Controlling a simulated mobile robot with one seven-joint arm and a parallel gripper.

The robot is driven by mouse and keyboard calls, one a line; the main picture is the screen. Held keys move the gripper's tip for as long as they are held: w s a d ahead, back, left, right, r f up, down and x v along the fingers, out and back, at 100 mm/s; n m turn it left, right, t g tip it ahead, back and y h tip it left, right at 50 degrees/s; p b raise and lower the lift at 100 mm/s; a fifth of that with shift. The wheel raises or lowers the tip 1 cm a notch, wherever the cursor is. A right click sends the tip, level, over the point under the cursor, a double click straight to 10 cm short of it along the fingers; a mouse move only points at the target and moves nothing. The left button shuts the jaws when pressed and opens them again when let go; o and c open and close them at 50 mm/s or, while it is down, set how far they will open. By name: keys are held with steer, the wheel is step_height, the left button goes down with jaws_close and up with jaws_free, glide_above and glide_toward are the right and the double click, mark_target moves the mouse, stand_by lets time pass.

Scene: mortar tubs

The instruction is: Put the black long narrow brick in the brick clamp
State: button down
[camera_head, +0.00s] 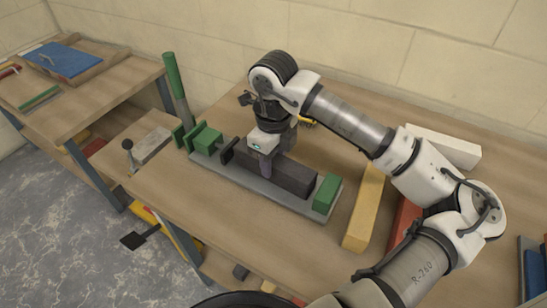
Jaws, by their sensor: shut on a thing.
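The brick clamp (262,196) is a long grey base with a green block (327,193) at its right end and green jaw parts (207,139) at its left end. A dark plate (228,151) stands beside the left jaw. The black long narrow brick (291,177) lies lengthwise along the base, between the dark plate and the right green block. My gripper (267,165) points down over the brick's left half and is shut on it. The far finger is mostly hidden. I cannot tell whether the brick rests fully on the base.
A yellow brick (364,208), a red brick (403,222) and a white brick (443,147) lie right of the clamp. A second bench (100,93) is at the left. The bench front is clear.

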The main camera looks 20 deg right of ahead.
steer(key=shift+f, duration=0.15)
steer(key=c, duration=0.8)
jaws_free()
steer(key=shift+o, duration=0.2)
step_height(320, 180, up, 14)
steer(key=b, duration=0.1)
